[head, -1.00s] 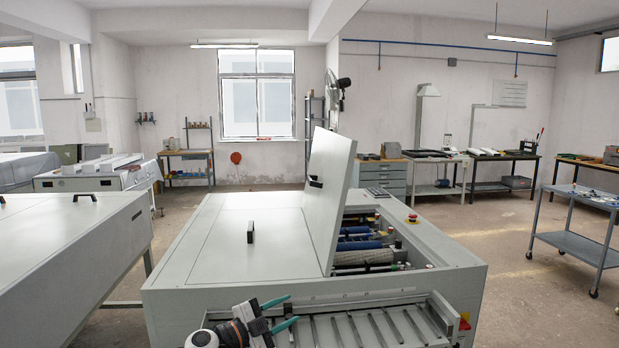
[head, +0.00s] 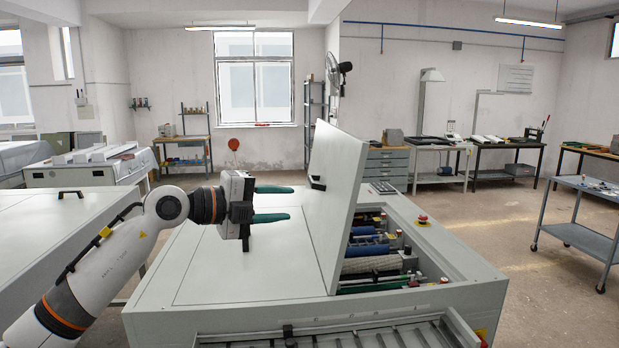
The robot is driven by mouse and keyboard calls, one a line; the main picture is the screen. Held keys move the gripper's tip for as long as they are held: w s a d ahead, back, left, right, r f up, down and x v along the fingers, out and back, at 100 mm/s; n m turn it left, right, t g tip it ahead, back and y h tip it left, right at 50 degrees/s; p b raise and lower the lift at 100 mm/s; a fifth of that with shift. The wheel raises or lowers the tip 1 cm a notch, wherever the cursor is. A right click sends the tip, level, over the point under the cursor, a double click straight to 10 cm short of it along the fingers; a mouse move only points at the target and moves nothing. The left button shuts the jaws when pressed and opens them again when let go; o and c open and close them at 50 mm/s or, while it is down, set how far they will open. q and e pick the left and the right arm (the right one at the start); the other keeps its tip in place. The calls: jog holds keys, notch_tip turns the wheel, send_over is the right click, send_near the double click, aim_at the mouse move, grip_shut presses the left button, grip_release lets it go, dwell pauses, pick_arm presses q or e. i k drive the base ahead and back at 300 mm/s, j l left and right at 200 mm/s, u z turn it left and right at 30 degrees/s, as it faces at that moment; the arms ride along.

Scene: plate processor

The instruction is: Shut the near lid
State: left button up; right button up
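The near lid (head: 335,199) is a grey panel standing open, tilted up from the top of the plate processor (head: 220,307). A black handle (head: 317,183) sits on its left-facing side. The open bay (head: 375,250) to its right shows blue and grey rollers. My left gripper (head: 288,203) is over the flat closed part of the top, left of the raised lid. Its two green fingers are spread apart, empty, and point right toward the lid, a short gap from it. My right gripper is not in view.
A red emergency button (head: 422,219) stands on the processor's right top edge. A slatted feed tray (head: 370,335) is at the near side. A grey trolley (head: 575,236) stands at the right, with free floor between it and the processor.

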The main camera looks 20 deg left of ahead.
aim_at(339, 157)
jog(key=i+j, duration=0.25)
jog(key=i, duration=0.25)
jog(key=i+j, duration=0.25)
jog(key=i, duration=0.25)
jog(key=i+j, duration=0.3)
jog(key=i, duration=0.15)
